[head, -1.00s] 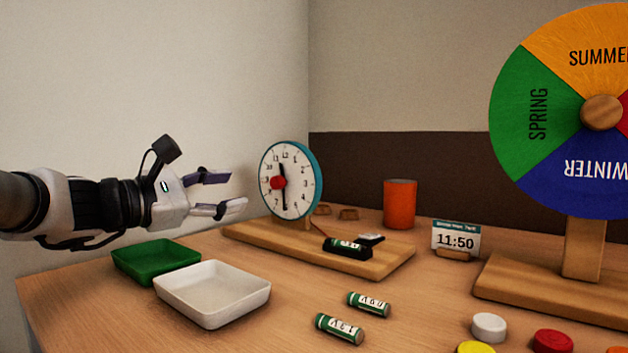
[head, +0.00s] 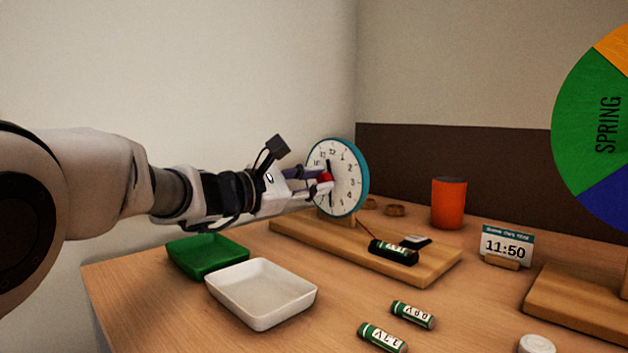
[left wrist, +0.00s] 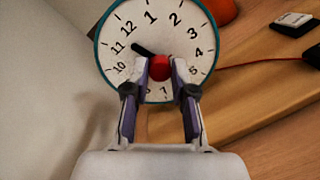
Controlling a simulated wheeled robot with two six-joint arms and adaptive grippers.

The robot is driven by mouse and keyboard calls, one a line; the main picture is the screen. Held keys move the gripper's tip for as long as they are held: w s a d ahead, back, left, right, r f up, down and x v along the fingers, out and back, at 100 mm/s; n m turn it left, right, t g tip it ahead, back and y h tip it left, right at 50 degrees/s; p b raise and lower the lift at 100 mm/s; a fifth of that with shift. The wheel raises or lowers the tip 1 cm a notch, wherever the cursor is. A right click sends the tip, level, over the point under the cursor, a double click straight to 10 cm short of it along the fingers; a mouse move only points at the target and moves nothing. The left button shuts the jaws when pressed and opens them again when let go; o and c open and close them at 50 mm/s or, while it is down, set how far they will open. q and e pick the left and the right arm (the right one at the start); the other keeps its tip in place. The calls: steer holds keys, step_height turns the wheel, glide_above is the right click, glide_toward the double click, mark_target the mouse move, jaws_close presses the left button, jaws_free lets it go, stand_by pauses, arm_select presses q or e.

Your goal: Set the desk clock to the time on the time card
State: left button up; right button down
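The desk clock (head: 348,170) has a white face, a teal rim and a red knob (head: 325,178) near the middle of its face. In the head view one black hand points up near 12 and the other down near 6. In the left wrist view the short hand (left wrist: 143,49) points between 11 and 12. The time card (head: 506,246) reads 11:50. My left gripper (head: 322,181) is at the clock face, its fingers drawn in on both sides of the red knob (left wrist: 159,68). The fingers hide part of the lower face. My right gripper is not in view.
A green tray (head: 208,271) and a white tray (head: 262,318) lie below my left arm. Several green-and-white batteries (head: 413,315), an orange cup (head: 448,203) and a season wheel (head: 590,125) stand or lie to the right.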

arm_select(q)
jaws_close()
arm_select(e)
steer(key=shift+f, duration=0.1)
